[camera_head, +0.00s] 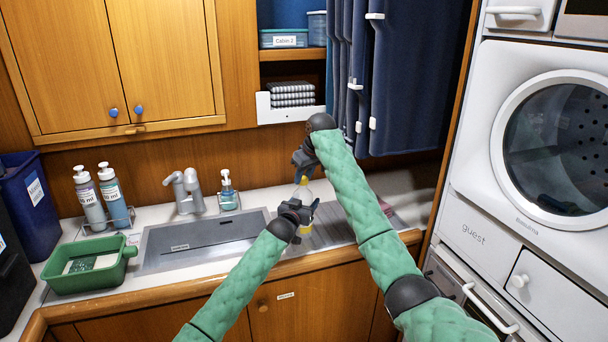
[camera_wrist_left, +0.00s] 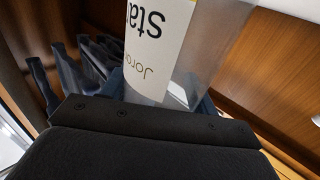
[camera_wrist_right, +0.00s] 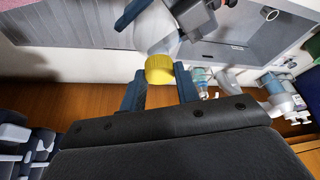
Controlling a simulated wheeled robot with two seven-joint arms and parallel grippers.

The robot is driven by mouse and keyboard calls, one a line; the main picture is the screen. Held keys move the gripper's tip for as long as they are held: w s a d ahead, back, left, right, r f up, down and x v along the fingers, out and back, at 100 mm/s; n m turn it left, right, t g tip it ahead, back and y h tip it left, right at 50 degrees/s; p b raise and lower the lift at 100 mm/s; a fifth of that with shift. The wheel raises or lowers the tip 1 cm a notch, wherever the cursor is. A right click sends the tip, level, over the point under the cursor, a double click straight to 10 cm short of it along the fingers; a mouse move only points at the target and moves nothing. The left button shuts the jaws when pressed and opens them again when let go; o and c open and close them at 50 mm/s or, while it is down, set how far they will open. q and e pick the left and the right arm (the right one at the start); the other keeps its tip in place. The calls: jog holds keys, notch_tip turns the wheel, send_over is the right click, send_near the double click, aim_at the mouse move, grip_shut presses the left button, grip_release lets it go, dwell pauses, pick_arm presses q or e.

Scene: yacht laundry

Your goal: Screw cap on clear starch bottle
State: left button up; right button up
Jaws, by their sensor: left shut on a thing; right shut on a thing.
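The clear starch bottle (camera_head: 302,191) is held over the drainboard by my left gripper (camera_head: 304,209). In the left wrist view, the see-through bottle (camera_wrist_left: 215,50) with its white label (camera_wrist_left: 155,45) sits between the fingers. The yellow cap (camera_head: 304,181) is at the bottle's top, under my right gripper (camera_head: 303,175), which reaches down from above. In the right wrist view, the yellow cap (camera_wrist_right: 160,69) is between the two blue fingers of my right gripper (camera_wrist_right: 160,85), against the bottle's neck end. Whether the threads are engaged cannot be seen.
A sink (camera_head: 205,240) and tap (camera_head: 184,190) are left of the bottle, with a soap dispenser (camera_head: 228,190) behind. A green tub (camera_head: 92,279) and two grey-blue bottles (camera_head: 90,200) stand further left. Blue hanging garments (camera_head: 415,80) and a washer (camera_head: 560,140) are at right.

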jog(key=shift+f, duration=0.55)
dwell(0.5)
